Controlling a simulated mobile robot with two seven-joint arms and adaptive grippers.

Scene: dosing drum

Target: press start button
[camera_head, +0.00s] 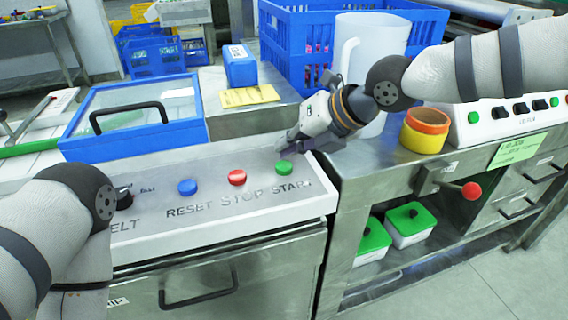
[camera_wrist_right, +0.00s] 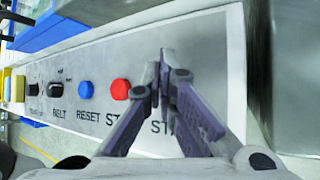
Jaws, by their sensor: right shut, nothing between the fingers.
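The green START button (camera_head: 283,167) is on the sloped white control panel (camera_head: 150,241), at the right end of a row with the red STOP button (camera_head: 237,177) and the blue RESET button (camera_head: 187,187). My right gripper (camera_head: 284,148) is shut and empty, just behind and above the green button. I cannot tell whether it touches the button. In the right wrist view the closed fingers (camera_wrist_right: 164,70) cover part of the START label, and the green button is hidden. The red STOP button (camera_wrist_right: 120,90) shows left of the fingers. My left gripper is out of view.
A blue-framed box with a clear lid (camera_head: 135,115) stands behind the panel. A blue crate (camera_head: 285,45), a white jug (camera_head: 370,50) and a yellow-orange ring (camera_head: 425,130) are around my right arm. A black BELT knob (camera_head: 123,198) is beside my left arm.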

